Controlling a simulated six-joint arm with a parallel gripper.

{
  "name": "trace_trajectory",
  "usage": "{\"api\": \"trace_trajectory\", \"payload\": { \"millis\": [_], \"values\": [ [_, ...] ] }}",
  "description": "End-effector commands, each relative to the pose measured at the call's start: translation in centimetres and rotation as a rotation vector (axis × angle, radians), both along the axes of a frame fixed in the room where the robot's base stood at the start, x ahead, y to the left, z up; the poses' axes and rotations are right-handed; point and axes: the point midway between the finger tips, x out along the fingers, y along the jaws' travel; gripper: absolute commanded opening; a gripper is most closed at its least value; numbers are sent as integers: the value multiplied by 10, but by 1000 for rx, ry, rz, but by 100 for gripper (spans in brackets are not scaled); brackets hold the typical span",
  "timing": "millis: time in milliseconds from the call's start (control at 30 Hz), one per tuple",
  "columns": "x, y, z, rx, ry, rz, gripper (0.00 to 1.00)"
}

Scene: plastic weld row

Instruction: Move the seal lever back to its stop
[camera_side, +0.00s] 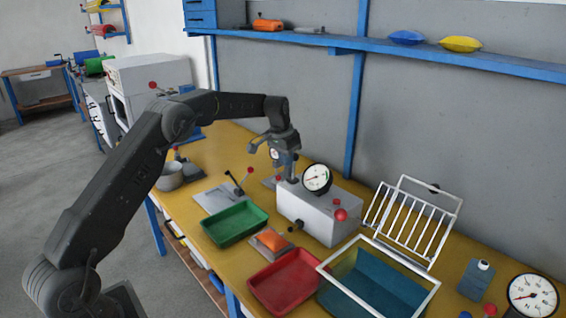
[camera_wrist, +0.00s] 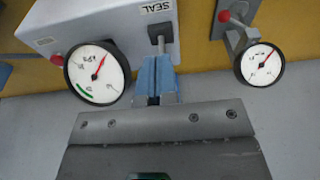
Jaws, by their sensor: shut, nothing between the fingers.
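The grey-white box (camera_side: 318,212) with a round gauge (camera_side: 317,178) stands on the bench, and in the wrist view it carries a SEAL label (camera_wrist: 158,8). A short grey lever (camera_wrist: 160,38) stands out beside that label, at the tips of my blue fingers. My gripper (camera_wrist: 157,65) is shut with nothing between the fingers, and whether it touches the lever I cannot tell. In the side view my gripper (camera_side: 291,178) is low at the box's far left end. The lever cannot be made out there.
A red knob (camera_side: 340,214) is on the box's right end. Beside the box are a green tray (camera_side: 235,225), a red tray (camera_side: 285,282) and a blue-green tank (camera_side: 372,282) with a white rack (camera_side: 414,215). A second gauge (camera_wrist: 259,63) is right of my fingers.

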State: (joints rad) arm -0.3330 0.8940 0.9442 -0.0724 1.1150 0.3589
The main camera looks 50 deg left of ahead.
Motion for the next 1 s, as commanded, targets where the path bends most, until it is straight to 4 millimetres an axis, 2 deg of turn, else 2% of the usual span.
{"api": "trace_trajectory", "payload": {
  "millis": [267, 533, 1000],
  "values": [
    [9, 0, -3, 0, 0, -1, 0],
    [8, 0, -2, 0, 0, 0, 0],
    [-6, 0, 0, 0, -1, 0, 0]
  ]
}}
